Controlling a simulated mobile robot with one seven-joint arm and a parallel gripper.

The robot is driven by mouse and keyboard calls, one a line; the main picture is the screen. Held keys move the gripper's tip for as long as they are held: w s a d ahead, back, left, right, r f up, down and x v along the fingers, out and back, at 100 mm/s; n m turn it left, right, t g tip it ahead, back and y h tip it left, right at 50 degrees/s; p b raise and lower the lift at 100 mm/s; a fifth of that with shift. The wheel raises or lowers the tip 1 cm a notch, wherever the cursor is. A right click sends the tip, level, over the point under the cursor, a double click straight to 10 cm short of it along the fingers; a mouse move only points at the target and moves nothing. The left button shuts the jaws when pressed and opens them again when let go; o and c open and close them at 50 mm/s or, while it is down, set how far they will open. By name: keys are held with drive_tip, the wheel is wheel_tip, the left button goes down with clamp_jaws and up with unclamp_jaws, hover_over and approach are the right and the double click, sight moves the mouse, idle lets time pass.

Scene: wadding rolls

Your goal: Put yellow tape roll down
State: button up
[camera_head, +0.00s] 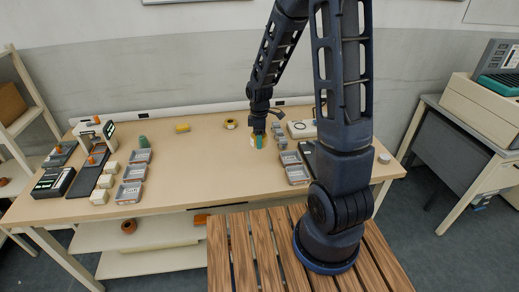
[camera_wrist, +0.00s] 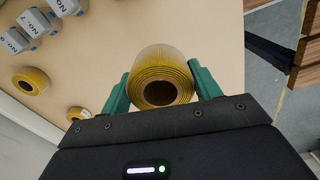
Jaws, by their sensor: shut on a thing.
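My gripper (camera_wrist: 160,98) has green fingers, one on each side of a yellow tape roll (camera_wrist: 160,64), and is shut on it in the wrist view. The roll's round end and dark core hole face the wrist camera. In the head view my gripper (camera_head: 259,141) hangs over the middle of the table, and the yellow tape roll (camera_head: 252,141) shows small beside the fingers. Whether the roll touches the tabletop (camera_head: 205,160) I cannot tell.
Grey trays (camera_head: 130,191) and pale blocks (camera_head: 99,197) stand at left. More trays (camera_head: 297,174) lie to the right. The middle left of the table is clear.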

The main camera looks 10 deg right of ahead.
wheel_tip(320, 180, up, 7)
drive_tip(key=shift+r, duration=0.45)
drive_tip(key=shift+w+d+r, duration=0.1)
drive_tip(key=shift+w+r, duration=0.05)
drive_tip(key=shift+w, duration=0.2)
drive_tip(key=w+d+r+m, duration=0.1)
drive_tip(key=w+d, duration=0.2)
drive_tip(key=w, duration=0.5)
drive_tip(key=w+d, duration=0.3)
drive_tip(key=w, duration=0.6)
drive_tip(key=w+d+m, duration=0.2)
drive_tip(key=w+d, duration=1.4)
wheel_tip(320, 180, down, 21)
drive_tip(key=shift+w+a+r, duration=0.1)
drive_tip(key=shift+r, duration=0.05)
drive_tip(key=o, duration=1)
